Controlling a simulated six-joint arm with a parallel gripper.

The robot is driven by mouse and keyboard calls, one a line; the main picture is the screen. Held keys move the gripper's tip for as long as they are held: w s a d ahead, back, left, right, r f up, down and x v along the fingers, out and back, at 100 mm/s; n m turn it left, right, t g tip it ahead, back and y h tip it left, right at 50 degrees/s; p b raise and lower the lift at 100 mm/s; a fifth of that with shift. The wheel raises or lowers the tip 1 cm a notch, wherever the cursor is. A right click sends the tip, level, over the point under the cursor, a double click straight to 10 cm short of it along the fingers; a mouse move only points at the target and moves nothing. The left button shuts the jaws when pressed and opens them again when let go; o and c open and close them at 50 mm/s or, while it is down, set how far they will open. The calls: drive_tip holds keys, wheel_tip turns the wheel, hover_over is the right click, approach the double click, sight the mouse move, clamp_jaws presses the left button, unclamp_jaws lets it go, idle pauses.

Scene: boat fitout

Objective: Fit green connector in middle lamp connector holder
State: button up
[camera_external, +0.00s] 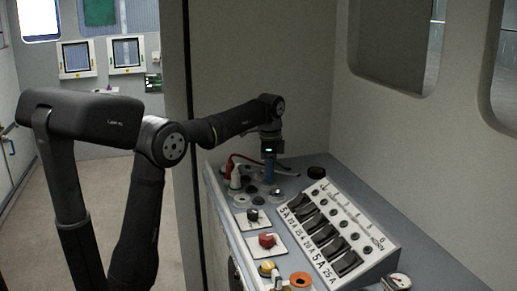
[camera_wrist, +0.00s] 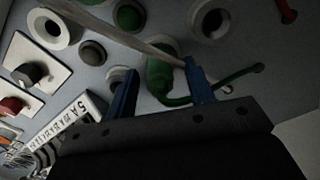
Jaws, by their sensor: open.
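My gripper (camera_wrist: 160,88) is open, its two blue fingers pointing at the grey panel. The green connector (camera_wrist: 158,76) lies between the fingers, nearer the right one, with a green cable curving right to a hole in the panel. I cannot tell whether a finger touches it. In the external view my gripper (camera_external: 269,172) is low over the far end of the console, and the green connector cannot be made out there. Round holders show in the wrist view: a pale ring (camera_wrist: 36,24) at upper left and another (camera_wrist: 194,18) at top right. Which one is the middle lamp holder is unclear.
A grey-white cable (camera_wrist: 120,34) crosses the wrist view above the green connector. A round green piece (camera_wrist: 128,16) sits at the top. In the external view a white connector (camera_external: 235,179) and red cable (camera_external: 230,162) stand left of my gripper. A switch box (camera_external: 335,235) is nearer.

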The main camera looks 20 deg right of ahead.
wheel_tip(320, 180, up, 12)
idle(0.5)
drive_tip(key=shift+f, duration=0.2)
idle(0.4)
wheel_tip(320, 180, down, 12)
drive_tip(key=shift+r, duration=0.5)
